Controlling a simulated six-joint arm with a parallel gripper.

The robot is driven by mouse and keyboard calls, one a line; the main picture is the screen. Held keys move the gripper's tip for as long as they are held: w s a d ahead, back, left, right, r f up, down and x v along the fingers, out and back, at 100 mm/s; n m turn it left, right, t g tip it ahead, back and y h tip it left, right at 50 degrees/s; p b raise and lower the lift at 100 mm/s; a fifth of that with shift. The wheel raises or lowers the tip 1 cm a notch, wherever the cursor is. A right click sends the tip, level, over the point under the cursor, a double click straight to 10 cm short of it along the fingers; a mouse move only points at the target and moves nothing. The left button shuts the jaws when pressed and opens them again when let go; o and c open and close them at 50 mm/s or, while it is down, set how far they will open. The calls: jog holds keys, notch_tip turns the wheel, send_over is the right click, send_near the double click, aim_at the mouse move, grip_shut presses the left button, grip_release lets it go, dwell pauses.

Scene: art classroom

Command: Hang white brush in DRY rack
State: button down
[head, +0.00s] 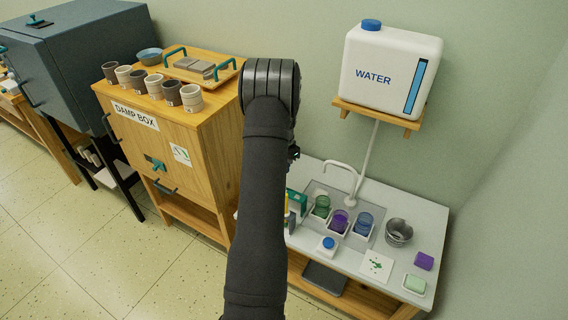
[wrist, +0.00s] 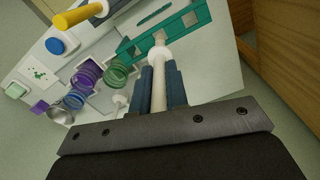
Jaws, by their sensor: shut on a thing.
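In the wrist view my gripper (wrist: 159,80) is shut on the white brush (wrist: 159,95), its pale handle between the two dark blue fingers. A round white collar on the brush sits just beyond the fingertips. The brush's far end overlaps a teal rack (wrist: 190,20) with pale square patches; I cannot tell whether they touch. No DRY label is readable. In the head view part of a teal thing, likely the rack (head: 301,199), shows beside my arm, which hides my gripper and the brush.
A yellow-handled thing (wrist: 78,18) lies left in the wrist view. Green (head: 321,206), purple (head: 338,220) and blue (head: 363,222) jars stand on the white counter (head: 424,222), near a faucet (head: 350,190) and metal cup (head: 399,232). The wooden damp box (head: 200,135) stands left.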

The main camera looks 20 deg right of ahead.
jog(key=shift+f, duration=3.8)
jog(key=c, duration=0.8)
grip_release()
jog(key=shift+o, duration=0.2)
jog(key=shift+r, duration=0.15)
jog(key=shift+r, duration=3.85)
